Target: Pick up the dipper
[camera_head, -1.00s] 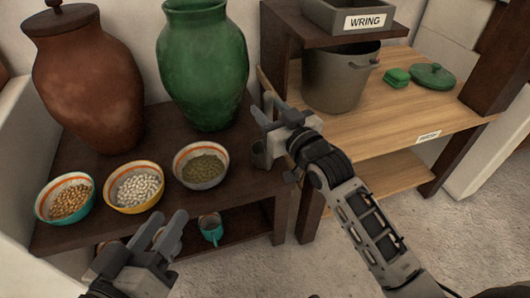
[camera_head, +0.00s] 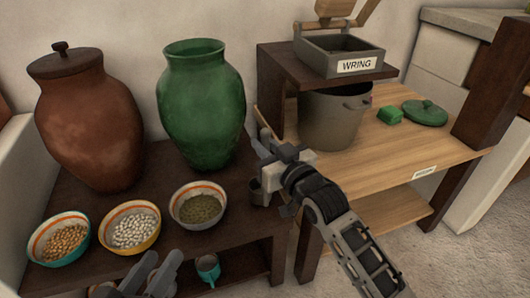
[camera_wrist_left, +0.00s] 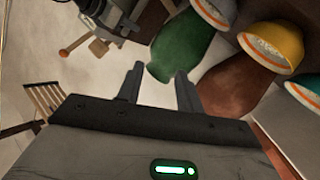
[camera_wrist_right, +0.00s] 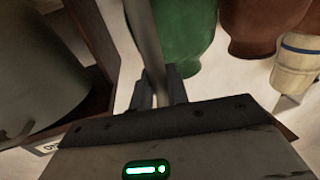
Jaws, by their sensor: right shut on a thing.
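The dipper is a small grey cup (camera_head: 258,191) at the right edge of the dark table, beside the bowl of green grains. Its long grey handle (camera_wrist_right: 145,45) rises between the fingers in the right wrist view. My right gripper (camera_head: 261,147) is shut on this handle, above the cup. I cannot tell whether the cup touches the table. My left gripper (camera_head: 150,270) is open and empty at the bottom of the head view, in front of the bowls. Its spread fingers (camera_wrist_left: 159,88) show in the left wrist view.
A green jar (camera_head: 200,110) and a lidded brown jar (camera_head: 90,125) stand behind several bowls. A teal mug (camera_head: 208,268) sits on the lower shelf. On the right, a grey pot (camera_head: 328,122) stands under the WRING box (camera_head: 340,57) on the wooden table (camera_head: 410,148).

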